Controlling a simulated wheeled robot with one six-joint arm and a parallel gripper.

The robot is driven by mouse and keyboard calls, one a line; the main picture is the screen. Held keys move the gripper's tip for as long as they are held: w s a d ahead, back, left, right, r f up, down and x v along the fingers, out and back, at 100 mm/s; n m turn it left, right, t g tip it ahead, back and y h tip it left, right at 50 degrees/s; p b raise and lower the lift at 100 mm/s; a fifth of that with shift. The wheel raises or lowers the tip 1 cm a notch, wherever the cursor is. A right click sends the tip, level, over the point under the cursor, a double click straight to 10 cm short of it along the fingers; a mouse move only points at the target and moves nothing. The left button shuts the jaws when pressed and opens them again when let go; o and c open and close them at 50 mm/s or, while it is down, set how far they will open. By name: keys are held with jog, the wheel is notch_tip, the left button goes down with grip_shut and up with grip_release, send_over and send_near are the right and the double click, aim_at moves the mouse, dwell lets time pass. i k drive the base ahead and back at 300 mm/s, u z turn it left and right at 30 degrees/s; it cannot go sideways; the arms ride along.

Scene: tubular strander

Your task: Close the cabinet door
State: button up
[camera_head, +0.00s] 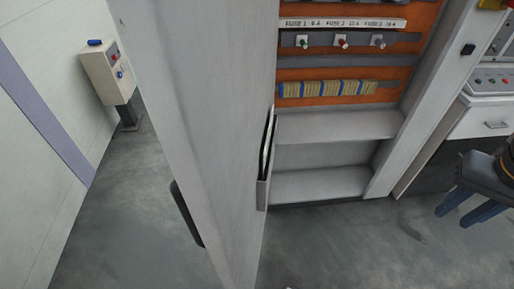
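The cabinet door (205,95) is a large light grey panel that stands open, close in front of the camera. A dark handle (187,215) shows low on its left side, and a pocket with papers (265,160) is on its right face. The cabinet (335,124) is open behind it, to the right. My gripper (461,213) is at the right edge, with two blue fingers apart and nothing between them. It is clear of the door, with the open cabinet front between them in the picture. The door's lower end is cut off by the frame.
Inside the cabinet are an orange panel with knobs, a fuse label strip (342,23) and terminal blocks (328,88). A control desk (486,119) stands at the right. A small control box (108,72) on a post stands at the left by a wall. The grey floor (130,225) shows no loose objects.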

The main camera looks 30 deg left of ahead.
aim_at(203, 72)
jog(key=z, duration=0.8)
jog(key=k, duration=1.4)
jog(key=u, duration=1.5)
jog(key=k, duration=1.15)
jog(key=u, duration=0.5)
jog(key=i, duration=0.8)
jog(key=z, duration=0.55)
